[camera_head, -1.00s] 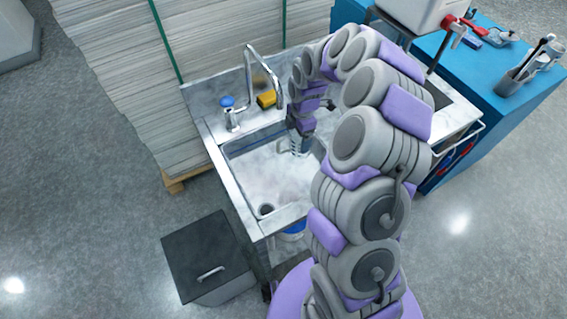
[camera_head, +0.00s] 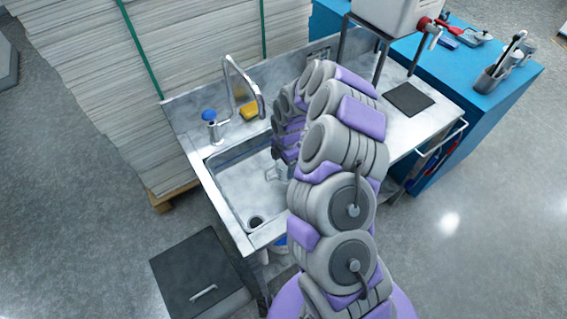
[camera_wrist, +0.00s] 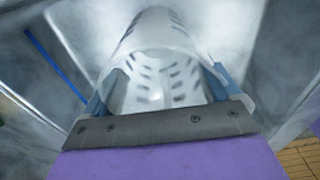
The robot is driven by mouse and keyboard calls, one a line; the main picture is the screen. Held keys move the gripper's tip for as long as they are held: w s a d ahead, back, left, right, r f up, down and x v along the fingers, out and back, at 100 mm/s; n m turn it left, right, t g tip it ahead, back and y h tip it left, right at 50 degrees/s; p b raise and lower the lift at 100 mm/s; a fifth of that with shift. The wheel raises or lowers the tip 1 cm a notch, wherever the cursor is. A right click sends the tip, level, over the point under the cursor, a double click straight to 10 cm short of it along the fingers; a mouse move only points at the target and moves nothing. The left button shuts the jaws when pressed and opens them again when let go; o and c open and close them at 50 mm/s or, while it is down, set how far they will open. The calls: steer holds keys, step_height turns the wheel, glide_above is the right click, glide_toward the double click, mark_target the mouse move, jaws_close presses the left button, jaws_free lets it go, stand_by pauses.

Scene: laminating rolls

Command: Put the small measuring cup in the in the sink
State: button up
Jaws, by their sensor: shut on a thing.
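The small measuring cup (camera_wrist: 158,75) is a clear cup with dark graduation marks, seen close up in the wrist view. My gripper (camera_wrist: 160,92) is shut on it, with a blue finger on either side. In the head view my gripper (camera_head: 280,172) is over the right part of the sink basin, mostly hidden by my arm. The sink (camera_head: 238,192) is a steel basin with a drain at its near end. Its walls also show around the cup in the wrist view. I cannot tell whether the cup touches the basin floor.
A faucet (camera_head: 240,85) with a blue knob and a yellow sponge (camera_head: 249,110) are behind the basin. A dark mat (camera_head: 409,99) lies on the counter to the right. A white container (camera_head: 388,18) stands on a frame at the back. The basin's left part is clear.

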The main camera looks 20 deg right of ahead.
steer(key=o, duration=0.9)
steer(key=shift+a, duration=0.1)
steer(key=r, duration=0.4)
steer(key=r+p, duration=0.1)
steer(key=r, duration=0.3)
steer(key=d+r+p, duration=0.1)
steer(key=r, duration=0.3)
steer(key=shift+w, duration=0.1)
